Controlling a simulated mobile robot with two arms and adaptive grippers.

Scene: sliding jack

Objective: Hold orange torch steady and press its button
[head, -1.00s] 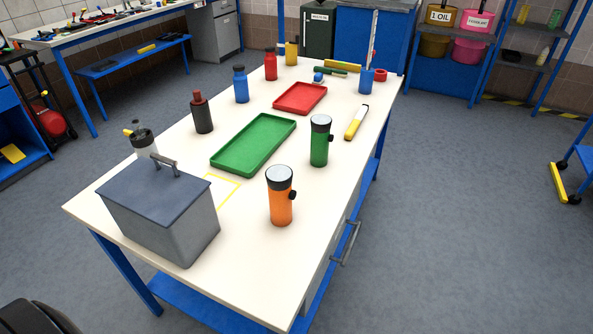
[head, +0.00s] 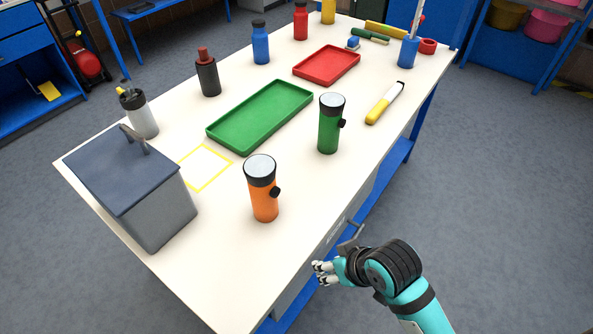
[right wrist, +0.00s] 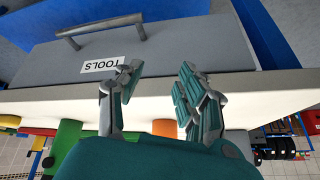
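The orange torch (head: 265,203) stands upright near the front right edge of the white table, with a black head, a pale lens on top and a dark button on its right side. Part of its orange body also shows beyond the fingers in the right wrist view (right wrist: 165,128). My right gripper (head: 322,272) is off the table's right edge, below and to the right of the torch and apart from it. In the right wrist view its fingers (right wrist: 158,90) are spread with nothing between them. My left gripper is not in view.
A green torch (head: 330,135) stands behind the orange one. A grey toolbox (head: 135,190) and a green tray (head: 262,117) are to the left. The table edge and a grey drawer labelled TOOLS (right wrist: 190,40) with a handle are close to my right gripper.

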